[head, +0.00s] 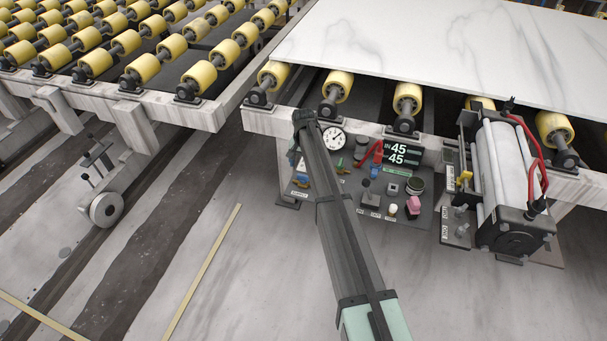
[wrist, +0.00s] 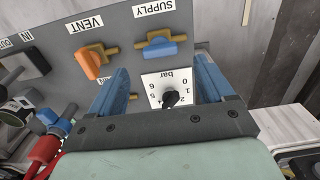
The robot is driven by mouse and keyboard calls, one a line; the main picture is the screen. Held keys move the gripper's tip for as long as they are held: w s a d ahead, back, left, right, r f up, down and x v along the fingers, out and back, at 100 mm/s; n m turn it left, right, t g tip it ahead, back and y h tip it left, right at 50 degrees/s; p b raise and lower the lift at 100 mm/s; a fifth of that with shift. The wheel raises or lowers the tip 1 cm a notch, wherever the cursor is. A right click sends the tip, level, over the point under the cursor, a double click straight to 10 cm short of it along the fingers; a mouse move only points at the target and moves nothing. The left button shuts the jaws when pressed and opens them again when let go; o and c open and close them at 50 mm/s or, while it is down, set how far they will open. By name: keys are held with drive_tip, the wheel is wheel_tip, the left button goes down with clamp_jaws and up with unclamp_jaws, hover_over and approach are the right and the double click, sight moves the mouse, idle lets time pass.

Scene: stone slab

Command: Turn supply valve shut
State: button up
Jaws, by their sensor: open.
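The supply valve has a blue handle (wrist: 164,47) on a brass-coloured body, below an upside-down SUPPLY label in the wrist view. The handle lies roughly sideways, along the brass body. My gripper (wrist: 163,70) is open, its two blue fingers spread wide, with nothing between the pads. The handle is just beyond the fingertips, between them in the picture; I see no contact. In the head view my arm stands in front of the panel's left part, and the gripper is mostly hidden behind it.
An orange vent handle (wrist: 92,63) sits left of the supply valve, set crosswise to its body. The panel (head: 420,222) carries several knobs and a display (head: 398,153). A roller cylinder unit (head: 505,185) stands at right; a slab (head: 450,50) lies above.

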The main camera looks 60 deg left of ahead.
sight(303, 176)
drive_tip(key=shift+f, duration=3.05)
drive_tip(key=c, duration=1)
